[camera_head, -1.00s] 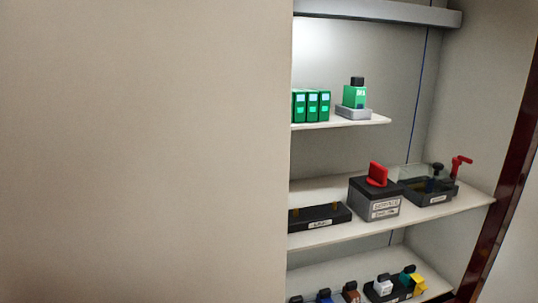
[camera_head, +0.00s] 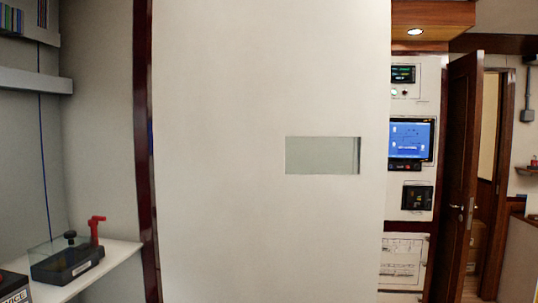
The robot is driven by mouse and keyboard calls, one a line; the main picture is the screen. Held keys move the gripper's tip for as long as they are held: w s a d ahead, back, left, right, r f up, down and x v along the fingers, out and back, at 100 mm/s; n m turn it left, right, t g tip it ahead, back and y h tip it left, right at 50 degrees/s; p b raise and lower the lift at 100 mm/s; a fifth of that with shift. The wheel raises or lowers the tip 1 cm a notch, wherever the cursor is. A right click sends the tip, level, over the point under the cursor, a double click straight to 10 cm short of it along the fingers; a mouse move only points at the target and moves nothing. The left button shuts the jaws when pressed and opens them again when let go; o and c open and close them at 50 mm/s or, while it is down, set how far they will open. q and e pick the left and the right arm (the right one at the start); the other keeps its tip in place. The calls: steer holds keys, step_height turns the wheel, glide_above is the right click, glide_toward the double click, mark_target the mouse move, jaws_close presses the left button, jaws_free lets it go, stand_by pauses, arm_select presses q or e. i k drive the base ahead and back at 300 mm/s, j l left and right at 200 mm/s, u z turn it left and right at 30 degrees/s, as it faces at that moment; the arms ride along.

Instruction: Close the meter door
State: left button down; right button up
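A large pale flat panel (camera_head: 230,220) with a small rectangular window (camera_head: 322,155) fills the middle of the head view. It looks like the meter door, but no label shows. Its left edge lies along a dark red-brown post (camera_head: 145,150). Its right edge stands in front of part of a white panel (camera_head: 408,215) that carries a small green-lit display (camera_head: 403,74), a blue screen (camera_head: 411,139) and a black unit (camera_head: 417,197). I cannot tell the door's exact angle, and no handle shows on it. Neither of my grippers is in view.
At the left, a shelf (camera_head: 118,255) holds a dark device with a red lever (camera_head: 95,228); a box is cut off at the lower left. At the right, a brown wooden door (camera_head: 459,170) stands open beside a doorway. A strip of floor shows near it.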

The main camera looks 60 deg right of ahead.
mark_target(232, 80)
steer(key=k+l+u, duration=0.1)
steer(key=l, duration=0.35)
steer(key=k+l+u, duration=0.1)
steer(key=l, duration=0.35)
steer(key=k+l+u, duration=0.15)
steer(key=l, duration=0.3)
steer(key=k+l+u, duration=0.1)
steer(key=l, duration=0.3)
steer(key=k+l+u, duration=0.1)
steer(key=l, duration=0.3)
steer(key=k+l+u, duration=0.1)
steer(key=k+l, duration=0.15)
steer(key=l, duration=0.15)
steer(key=k+l+u, duration=0.1)
steer(key=l, duration=0.35)
steer(key=k+l+u, duration=0.1)
steer(key=l, duration=0.35)
steer(key=k+l+u, duration=0.1)
steer(key=l, duration=0.35)
steer(key=k+l, duration=0.1)
steer(key=l, duration=0.35)
steer(key=u, duration=0.05)
